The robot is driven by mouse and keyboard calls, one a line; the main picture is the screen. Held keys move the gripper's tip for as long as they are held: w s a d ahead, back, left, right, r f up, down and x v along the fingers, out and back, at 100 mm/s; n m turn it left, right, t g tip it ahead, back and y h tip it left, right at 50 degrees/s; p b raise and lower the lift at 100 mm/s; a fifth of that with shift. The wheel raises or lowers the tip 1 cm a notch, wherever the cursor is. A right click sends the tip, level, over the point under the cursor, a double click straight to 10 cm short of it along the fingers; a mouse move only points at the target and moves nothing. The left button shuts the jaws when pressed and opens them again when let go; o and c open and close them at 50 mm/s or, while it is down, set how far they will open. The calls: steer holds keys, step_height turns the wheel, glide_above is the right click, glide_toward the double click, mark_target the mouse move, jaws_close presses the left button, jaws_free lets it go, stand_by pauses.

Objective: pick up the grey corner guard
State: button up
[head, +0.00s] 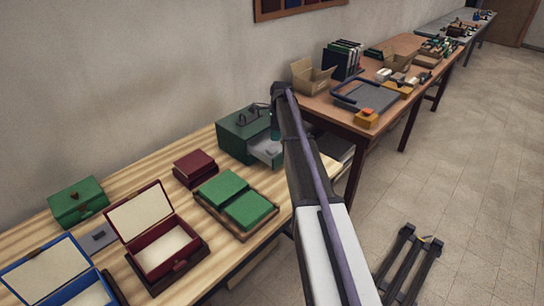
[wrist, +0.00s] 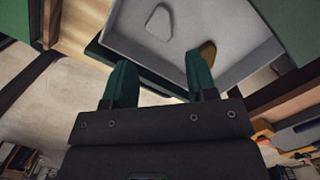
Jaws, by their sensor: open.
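A small grey rounded-triangular piece, which looks like the corner guard (wrist: 158,22), lies on the floor of the pale grey open drawer (wrist: 228,22) in the wrist view. My gripper (wrist: 159,62) is open, with its two green fingers apart and nothing between them. The fingers point toward the drawer, short of the grey piece. A brown piece (wrist: 208,49) lies in the drawer, partly hidden behind the right finger. In the head view the drawer (head: 266,147) sticks out of a green box (head: 240,132). My arm hides part of it, and I cannot make out the grey piece there.
A tray with green boxes (head: 238,200), a dark red box (head: 194,168) and an open red case (head: 158,240) stand left of the drawer on the striped table. A brown table (head: 330,112) with a cardboard box (head: 311,76) stands beyond.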

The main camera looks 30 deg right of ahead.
mark_target(272, 150)
steer(key=f+b, duration=0.2)
steer(key=f, duration=0.1)
steer(key=f+b, duration=0.2)
steer(key=a+f+b, duration=0.1)
steer(key=f+b, duration=0.2)
steer(key=shift+w+f, duration=0.1)
steer(key=shift+f, duration=0.25)
steer(key=shift+r, duration=0.2)
steer(key=c, duration=0.7)
